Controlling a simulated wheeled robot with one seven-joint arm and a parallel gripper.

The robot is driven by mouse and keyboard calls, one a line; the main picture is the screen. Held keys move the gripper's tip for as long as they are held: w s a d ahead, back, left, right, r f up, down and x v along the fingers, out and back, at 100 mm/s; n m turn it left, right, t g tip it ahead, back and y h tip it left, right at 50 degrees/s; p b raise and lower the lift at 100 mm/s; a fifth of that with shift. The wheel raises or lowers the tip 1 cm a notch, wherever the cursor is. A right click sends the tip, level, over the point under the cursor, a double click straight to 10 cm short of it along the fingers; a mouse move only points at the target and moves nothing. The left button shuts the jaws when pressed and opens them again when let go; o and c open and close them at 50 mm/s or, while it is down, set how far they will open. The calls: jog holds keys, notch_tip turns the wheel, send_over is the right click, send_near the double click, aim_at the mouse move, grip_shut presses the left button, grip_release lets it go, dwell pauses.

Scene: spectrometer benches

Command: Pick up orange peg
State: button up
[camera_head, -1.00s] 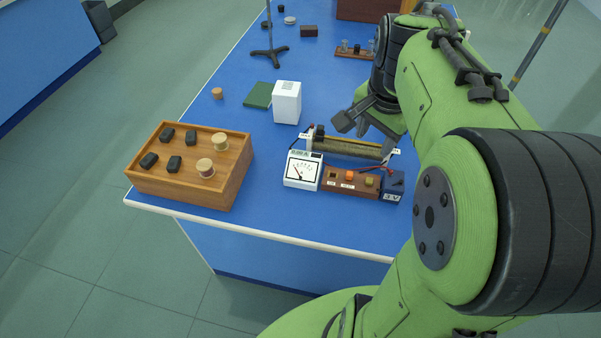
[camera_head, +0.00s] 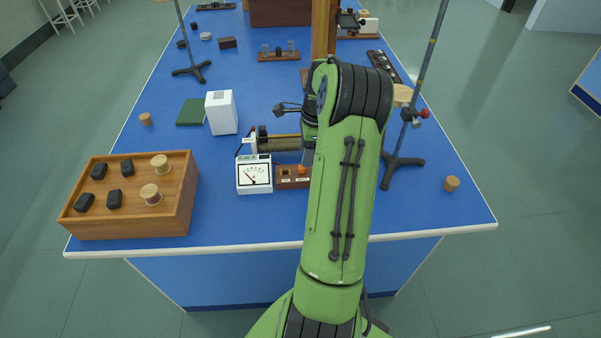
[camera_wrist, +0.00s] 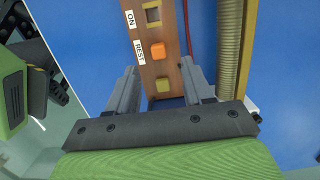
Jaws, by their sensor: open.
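The orange peg (camera_wrist: 157,50) is a small orange block seated in a wooden switch strip (camera_wrist: 160,70), beside the "REST" label, in the wrist view. An empty square hole (camera_wrist: 153,15) lies beside the "ON" label. My gripper (camera_wrist: 159,68) is open, with one finger on each side of the strip and the peg just beyond the fingertips, between their lines. Nothing is held. In the head view the peg (camera_head: 301,170) shows at the strip's visible end (camera_head: 292,183); my arm hides the rest of the strip and most of the gripper.
A white meter (camera_head: 254,175) stands left of the strip, and a coil rheostat (camera_head: 280,143) lies behind it. A stand (camera_head: 402,165) rises right of my arm.

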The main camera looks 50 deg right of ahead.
aim_at(302, 171)
jog(key=f, duration=0.1)
jog(key=f+b, duration=0.1)
jog(key=f, duration=0.1)
jog(key=w+a+f, duration=0.1)
jog(key=f, duration=0.1)
jog(key=shift+b, duration=0.3)
jog(key=shift+s, duration=0.1)
grip_shut()
